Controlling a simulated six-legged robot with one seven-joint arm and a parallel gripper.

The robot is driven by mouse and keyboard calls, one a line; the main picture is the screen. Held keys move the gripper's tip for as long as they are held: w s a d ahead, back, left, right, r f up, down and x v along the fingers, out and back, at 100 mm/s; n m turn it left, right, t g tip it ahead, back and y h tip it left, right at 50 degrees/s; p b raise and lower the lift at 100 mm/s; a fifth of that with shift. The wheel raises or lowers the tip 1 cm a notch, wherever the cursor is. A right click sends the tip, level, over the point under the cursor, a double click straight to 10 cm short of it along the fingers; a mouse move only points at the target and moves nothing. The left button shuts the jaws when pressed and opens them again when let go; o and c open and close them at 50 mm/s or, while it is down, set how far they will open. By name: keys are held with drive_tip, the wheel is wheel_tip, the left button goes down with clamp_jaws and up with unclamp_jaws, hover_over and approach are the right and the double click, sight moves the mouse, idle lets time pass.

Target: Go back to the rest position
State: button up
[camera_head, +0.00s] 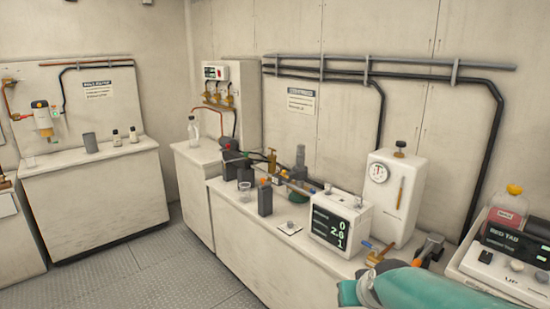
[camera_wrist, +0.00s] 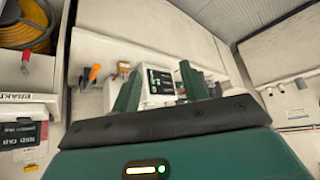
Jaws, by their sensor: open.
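My gripper shows in the wrist view (camera_wrist: 160,90), with two dark green fingers standing apart and nothing held between them. Beyond the gap between the fingers, a white display box (camera_wrist: 159,78) shows at some distance. In the head view my teal arm enters at the lower right over the near end of the bench; the fingers cannot be made out there. The same white display box (camera_head: 341,220) stands on the bench to the left of my arm, reading 0, 2.6 and 1. No contact between my gripper and any object is visible.
A white gauge unit (camera_head: 393,196) stands behind my arm. A red bottle (camera_head: 507,206) and a labelled panel (camera_head: 507,245) are at the right. Several bottles and fittings crowd the long bench (camera_head: 255,238). The metal floor (camera_head: 150,278) at left is clear.

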drive_tip(key=s+a+r, duration=0.1)
drive_tip(key=s+r, duration=0.2)
drive_tip(key=s, duration=0.5)
drive_tip(key=s+a+r+g, duration=0.1)
drive_tip(key=s+r, duration=0.2)
drive_tip(key=s, duration=0.6)
drive_tip(key=shift+r+g, duration=0.2)
drive_tip(key=shift+g, duration=0.1)
drive_tip(key=shift+a, duration=0.1)
drive_tip(key=shift+c, duration=0.8)
drive_tip(key=shift+d, duration=0.2)
